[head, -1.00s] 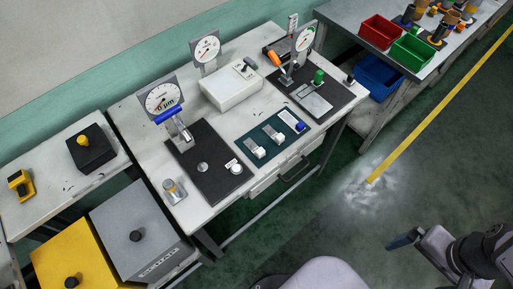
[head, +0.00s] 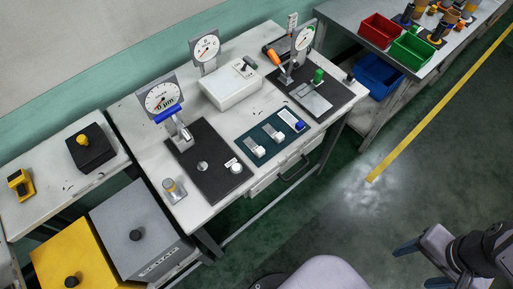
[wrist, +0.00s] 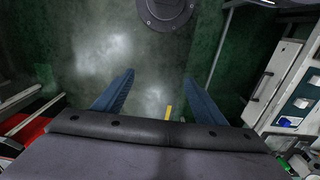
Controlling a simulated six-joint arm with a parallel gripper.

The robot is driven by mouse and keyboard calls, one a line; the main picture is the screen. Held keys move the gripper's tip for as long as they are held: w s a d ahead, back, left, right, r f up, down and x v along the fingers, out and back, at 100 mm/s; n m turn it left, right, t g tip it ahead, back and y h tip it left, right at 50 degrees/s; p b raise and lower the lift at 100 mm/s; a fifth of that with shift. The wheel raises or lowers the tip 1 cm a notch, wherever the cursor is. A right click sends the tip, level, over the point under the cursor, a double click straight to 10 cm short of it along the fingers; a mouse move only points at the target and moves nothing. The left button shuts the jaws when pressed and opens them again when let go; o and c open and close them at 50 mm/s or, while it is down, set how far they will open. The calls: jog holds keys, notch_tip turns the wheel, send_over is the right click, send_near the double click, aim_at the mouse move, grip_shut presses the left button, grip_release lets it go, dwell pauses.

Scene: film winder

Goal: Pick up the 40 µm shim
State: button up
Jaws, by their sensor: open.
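Several shims with small grips lie on a dark teal mat (head: 271,155) at the front of the white bench. Two have white grips, the left one (head: 259,152) and the middle one (head: 278,137); the right one has a blue grip (head: 299,126). Their labels are too small to read, so I cannot tell which is 40 µm. My gripper (head: 422,266) is open and empty, well to the right of the bench above the floor. In the wrist view its two blue fingers (wrist: 158,76) stand wide apart, with only floor between them.
A dial gauge (head: 162,98) stands on a black plate left of the mat. A white box (head: 230,90) sits behind the mat, and another gauge stand (head: 303,40) is at its right. A drawer handle (head: 296,165) juts from the bench front. Floor between gripper and bench is clear.

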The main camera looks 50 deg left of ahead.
jog(key=c, duration=0.5)
